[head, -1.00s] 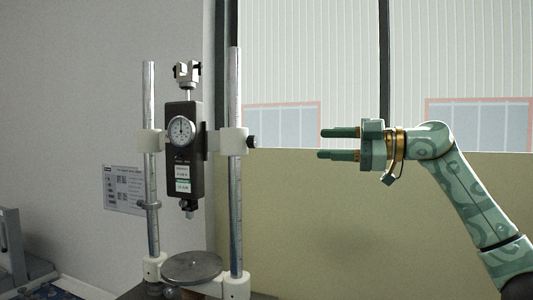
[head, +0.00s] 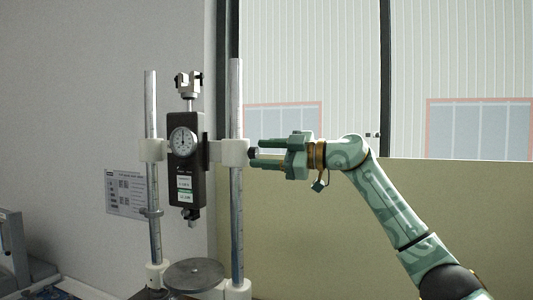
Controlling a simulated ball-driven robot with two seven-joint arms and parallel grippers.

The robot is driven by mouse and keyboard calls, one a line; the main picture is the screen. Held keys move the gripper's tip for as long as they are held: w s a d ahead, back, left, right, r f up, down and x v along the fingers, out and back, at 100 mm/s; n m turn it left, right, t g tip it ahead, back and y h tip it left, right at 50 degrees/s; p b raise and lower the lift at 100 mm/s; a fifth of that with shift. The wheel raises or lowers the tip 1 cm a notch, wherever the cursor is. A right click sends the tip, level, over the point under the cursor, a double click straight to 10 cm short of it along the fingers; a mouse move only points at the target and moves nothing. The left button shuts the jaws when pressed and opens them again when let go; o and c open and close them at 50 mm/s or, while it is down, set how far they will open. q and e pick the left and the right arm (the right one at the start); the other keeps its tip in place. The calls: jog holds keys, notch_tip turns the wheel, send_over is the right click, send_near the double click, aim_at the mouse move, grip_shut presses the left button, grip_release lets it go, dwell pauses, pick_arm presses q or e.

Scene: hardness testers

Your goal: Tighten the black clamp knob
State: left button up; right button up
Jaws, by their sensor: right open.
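The black clamp knob (head: 253,153) sits on the right side of the white clamp block (head: 235,153) on the right steel column of the hardness tester. My right gripper (head: 256,154) is open and level with the knob, coming in from the right. Its upper finger is just above the knob and its lower finger just below. The fingertips partly overlap the knob, so I cannot tell whether they touch it. My left gripper is not in view.
The dark gauge body (head: 186,160) with a round dial hangs between the two columns. A round metal plate (head: 194,273) lies below it. A paper sheet (head: 124,193) is on the wall behind. Another grey device (head: 22,255) stands at the lower left.

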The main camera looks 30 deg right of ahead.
jog(key=c, duration=1)
jog(key=shift+o, duration=0.2)
